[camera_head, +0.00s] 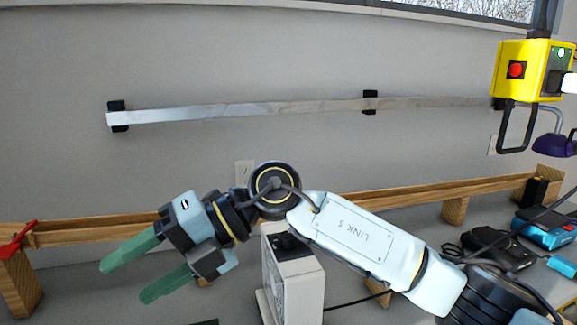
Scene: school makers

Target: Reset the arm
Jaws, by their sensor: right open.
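My right arm (365,240) comes in from the lower right and reaches across the lower middle of the head view. Its gripper (150,268) points to the lower left, with its two green fingers spread apart and nothing between them. It hangs in front of the wall and the wooden rail, with no visible contact. My left gripper is not in the head view.
A wooden rail (90,231) runs along the wall. A grey-white box (292,285) stands below my right wrist. A metal strip (240,110) is on the wall. A yellow box with a red button (523,68) hangs upper right. Blue and black tools (545,232) lie at right.

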